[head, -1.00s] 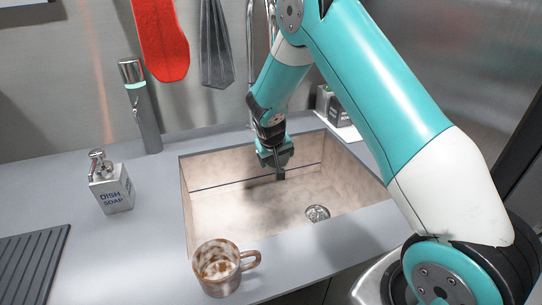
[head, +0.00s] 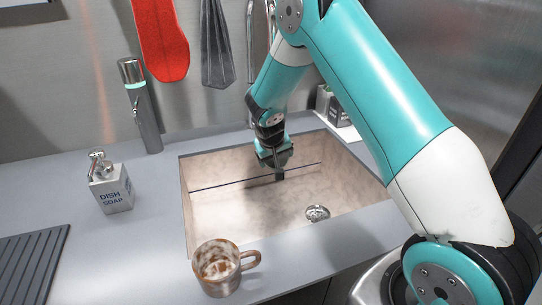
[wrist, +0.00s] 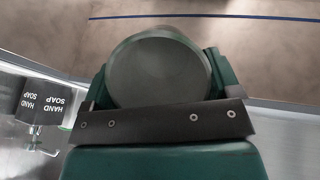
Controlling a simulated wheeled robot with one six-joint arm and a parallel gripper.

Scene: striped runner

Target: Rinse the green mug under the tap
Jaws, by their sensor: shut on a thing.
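My gripper (head: 277,163) hangs over the back part of the sink and points down. In the wrist view it is shut on a round, dark grey-green thing, which I take to be the green mug (wrist: 157,72). Only its round face shows there; in the head view my wrist and gripper mostly hide it. A tall chrome pipe, seemingly the tap (head: 251,45), rises behind my arm and is partly hidden. I see no water stream. The sink (head: 225,215) is beige, with a drain (head: 317,213) at its front right.
A brown-stained mug (head: 219,270) stands at the sink's front-left edge. A dish soap bottle (head: 111,185) and a grey post with a lit ring (head: 142,112) stand left. Hand soap (wrist: 42,103) is near the back corner.

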